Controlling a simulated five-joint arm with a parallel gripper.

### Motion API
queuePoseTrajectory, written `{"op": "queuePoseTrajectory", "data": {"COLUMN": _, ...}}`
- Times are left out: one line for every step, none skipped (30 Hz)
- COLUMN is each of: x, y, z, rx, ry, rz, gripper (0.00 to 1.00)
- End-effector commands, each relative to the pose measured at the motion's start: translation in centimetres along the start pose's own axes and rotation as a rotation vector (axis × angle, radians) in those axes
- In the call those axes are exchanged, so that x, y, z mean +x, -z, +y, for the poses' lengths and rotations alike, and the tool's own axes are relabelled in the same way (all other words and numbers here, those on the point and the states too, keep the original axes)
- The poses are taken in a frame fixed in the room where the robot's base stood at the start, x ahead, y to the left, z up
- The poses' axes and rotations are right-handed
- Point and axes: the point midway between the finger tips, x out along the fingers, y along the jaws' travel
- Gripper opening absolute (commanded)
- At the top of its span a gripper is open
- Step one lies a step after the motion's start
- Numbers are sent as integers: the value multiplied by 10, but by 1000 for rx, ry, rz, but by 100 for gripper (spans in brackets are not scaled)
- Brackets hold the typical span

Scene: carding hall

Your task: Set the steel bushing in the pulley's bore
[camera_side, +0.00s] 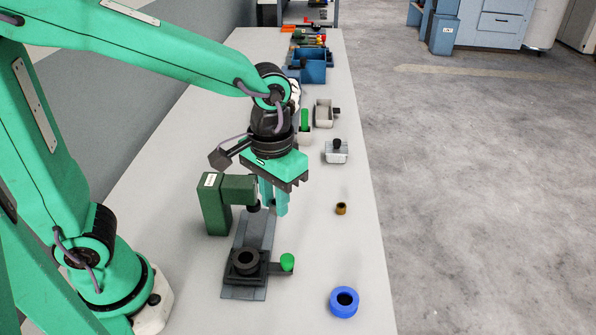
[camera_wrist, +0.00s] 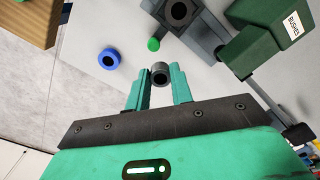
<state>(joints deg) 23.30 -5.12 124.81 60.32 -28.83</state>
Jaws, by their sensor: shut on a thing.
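My gripper (camera_side: 273,204) is above the bench, over the rear part of the grey fixture plate (camera_side: 257,230). In the wrist view my gripper (camera_wrist: 160,82) is shut on the grey steel bushing (camera_wrist: 160,74), held between its fingertips with the hole visible. The bushing cannot be made out in the side view. A dark pulley (camera_side: 246,261) with a round bore sits on the plate, nearer the side camera than my gripper. The pulley (camera_wrist: 179,11) also shows at the top of the wrist view, apart from the bushing. Its bore looks empty.
A green press-like block (camera_side: 214,204) stands left of my gripper, its arm close to the fingers. A green-knobbed lever (camera_side: 287,262) sticks out beside the pulley. A blue ring (camera_side: 344,302) and a small brass bushing (camera_side: 341,208) lie to the right.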

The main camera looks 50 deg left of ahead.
Motion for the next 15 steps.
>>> {"op": "queuePoseTrajectory", "data": {"x": 1, "y": -13, "z": 6, "rx": 1, "ry": 0, "rz": 1, "gripper": 0}}
{"op": "queuePoseTrajectory", "data": {"x": 2, "y": -20, "z": 8, "rx": -4, "ry": -1, "rz": 1, "gripper": 0}}
{"op": "queuePoseTrajectory", "data": {"x": 4, "y": -29, "z": 11, "rx": -10, "ry": 0, "rz": 1, "gripper": 0}}
{"op": "queuePoseTrajectory", "data": {"x": 4, "y": -36, "z": 13, "rx": -15, "ry": -1, "rz": 1, "gripper": 0}}
{"op": "queuePoseTrajectory", "data": {"x": 6, "y": -43, "z": 15, "rx": -19, "ry": -1, "rz": 1, "gripper": 0}}
{"op": "queuePoseTrajectory", "data": {"x": 7, "y": -52, "z": 17, "rx": -25, "ry": -1, "rz": 2, "gripper": 0}}
{"op": "queuePoseTrajectory", "data": {"x": 9, "y": -58, "z": 18, "rx": -30, "ry": -1, "rz": 2, "gripper": 0}}
{"op": "queuePoseTrajectory", "data": {"x": 10, "y": -65, "z": 20, "rx": -34, "ry": -1, "rz": 1, "gripper": 0}}
{"op": "queuePoseTrajectory", "data": {"x": 12, "y": -74, "z": 21, "rx": -40, "ry": -1, "rz": 1, "gripper": 0}}
{"op": "queuePoseTrajectory", "data": {"x": 13, "y": -81, "z": 21, "rx": -46, "ry": -1, "rz": 1, "gripper": 0}}
{"op": "queuePoseTrajectory", "data": {"x": 14, "y": -87, "z": 22, "rx": -49, "ry": -1, "rz": 1, "gripper": 0}}
{"op": "queuePoseTrajectory", "data": {"x": 17, "y": -96, "z": 22, "rx": -55, "ry": 0, "rz": 0, "gripper": 0}}
{"op": "queuePoseTrajectory", "data": {"x": 18, "y": -101, "z": 22, "rx": -60, "ry": -1, "rz": 1, "gripper": 0}}
{"op": "queuePoseTrajectory", "data": {"x": 19, "y": -107, "z": 22, "rx": -64, "ry": -1, "rz": 1, "gripper": 0}}
{"op": "queuePoseTrajectory", "data": {"x": 21, "y": -113, "z": 22, "rx": -70, "ry": -1, "rz": 1, "gripper": 0}}
